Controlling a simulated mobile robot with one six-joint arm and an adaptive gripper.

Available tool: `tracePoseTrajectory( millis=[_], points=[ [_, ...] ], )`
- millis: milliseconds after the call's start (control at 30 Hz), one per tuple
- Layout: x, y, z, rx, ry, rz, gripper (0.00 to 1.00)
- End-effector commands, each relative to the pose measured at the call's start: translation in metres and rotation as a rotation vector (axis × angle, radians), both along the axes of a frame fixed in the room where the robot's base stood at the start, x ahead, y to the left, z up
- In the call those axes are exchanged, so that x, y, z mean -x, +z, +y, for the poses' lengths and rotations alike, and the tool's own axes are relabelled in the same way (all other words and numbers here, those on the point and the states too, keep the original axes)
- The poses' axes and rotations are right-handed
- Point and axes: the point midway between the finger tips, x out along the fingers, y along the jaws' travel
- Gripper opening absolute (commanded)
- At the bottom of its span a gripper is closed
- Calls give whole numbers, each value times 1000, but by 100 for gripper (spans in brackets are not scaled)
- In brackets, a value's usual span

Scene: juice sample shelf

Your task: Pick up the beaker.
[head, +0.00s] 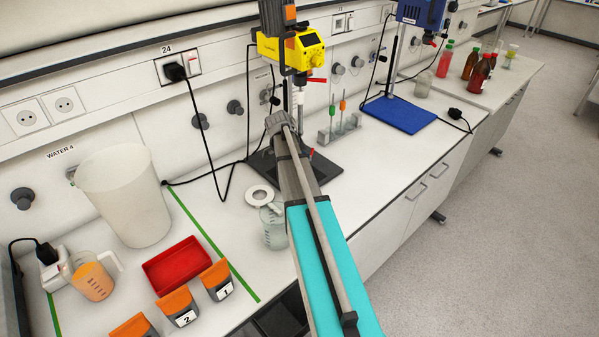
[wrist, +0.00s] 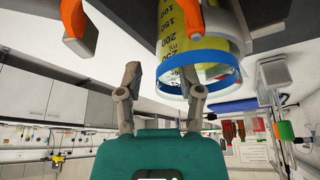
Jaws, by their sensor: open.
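The clear glass beaker (head: 273,228) stands upright on the white bench just left of my arm in the head view. Its right side lies close to my arm. My arm hides the fingertips in the head view.
A white ring (head: 260,195) lies just behind the beaker. A dark-based stand with a yellow head (head: 292,48) rises behind my arm. A red tray (head: 183,265), orange-lidded containers (head: 217,280) and a large white jug (head: 125,195) stand left. The bench's front edge is close by.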

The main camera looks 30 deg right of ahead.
Motion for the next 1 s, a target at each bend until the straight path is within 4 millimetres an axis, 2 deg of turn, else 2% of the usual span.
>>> tracePoseTrajectory(
  millis=[33,200,867,1000],
  points=[
    [1,-7,-2,0,0,0,48],
    [2,-14,-5,0,0,0,48],
    [2,-14,-5,0,2,0,48],
    [2,-14,-5,0,2,0,26]
  ],
)
